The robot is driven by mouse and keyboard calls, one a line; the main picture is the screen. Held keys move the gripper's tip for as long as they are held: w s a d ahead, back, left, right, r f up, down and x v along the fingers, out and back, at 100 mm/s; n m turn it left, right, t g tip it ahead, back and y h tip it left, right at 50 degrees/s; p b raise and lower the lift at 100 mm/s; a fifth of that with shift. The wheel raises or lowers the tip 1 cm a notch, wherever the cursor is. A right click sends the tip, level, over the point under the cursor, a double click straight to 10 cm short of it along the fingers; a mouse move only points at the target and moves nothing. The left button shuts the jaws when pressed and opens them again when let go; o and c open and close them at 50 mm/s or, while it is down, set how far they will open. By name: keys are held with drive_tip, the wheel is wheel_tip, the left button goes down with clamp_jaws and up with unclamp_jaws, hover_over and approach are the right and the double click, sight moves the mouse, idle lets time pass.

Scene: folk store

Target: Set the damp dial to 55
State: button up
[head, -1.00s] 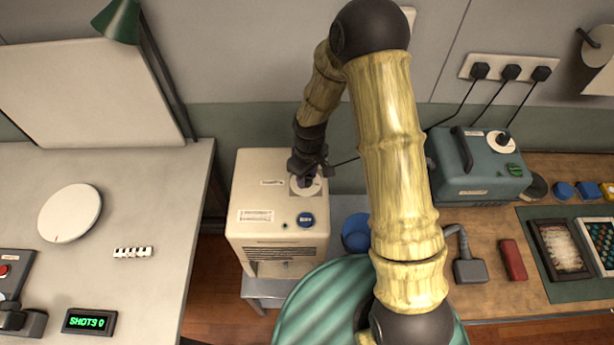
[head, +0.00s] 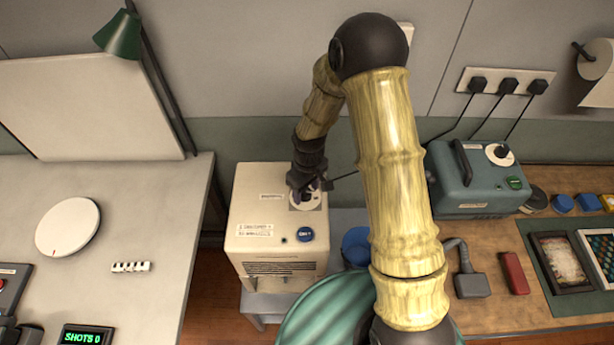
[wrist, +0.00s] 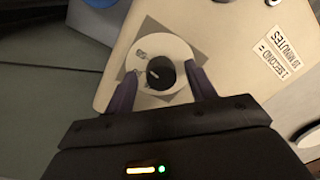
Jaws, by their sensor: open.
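The cream box-shaped machine (head: 262,218) stands in the middle of the head view. Its dial is a white disc with a black knob on a grey square; in the wrist view the knob (wrist: 160,73) shows a pale pointer line. The numbers around the disc are too small to read. My gripper (head: 306,194) is over the dial from above. In the wrist view my gripper (wrist: 163,90) is open, with one dark finger on each side of the knob. I cannot tell whether the fingers touch it. In the head view the gripper partly hides the dial.
A white table (head: 150,220) is at left.

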sight(309, 190)
wheel_tip(309, 190, up, 17)
drive_tip(key=b, duration=0.2)
drive_tip(key=shift+w+d, duration=0.3)
drive_tip(key=shift+d, duration=0.05)
drive_tip(key=shift+r, duration=0.1)
drive_tip(key=s+d+m+t, duration=0.3)
drive_tip(key=s+d+m, duration=0.5)
drive_tip(key=s+d, duration=0.4)
drive_tip(key=shift+s+d+f+m, duration=0.3)
drive_tip(key=shift+s+f, duration=0.1)
drive_tip(key=shift+s, duration=0.05)
drive_tip(key=shift+c, duration=0.2)
idle(1.6)
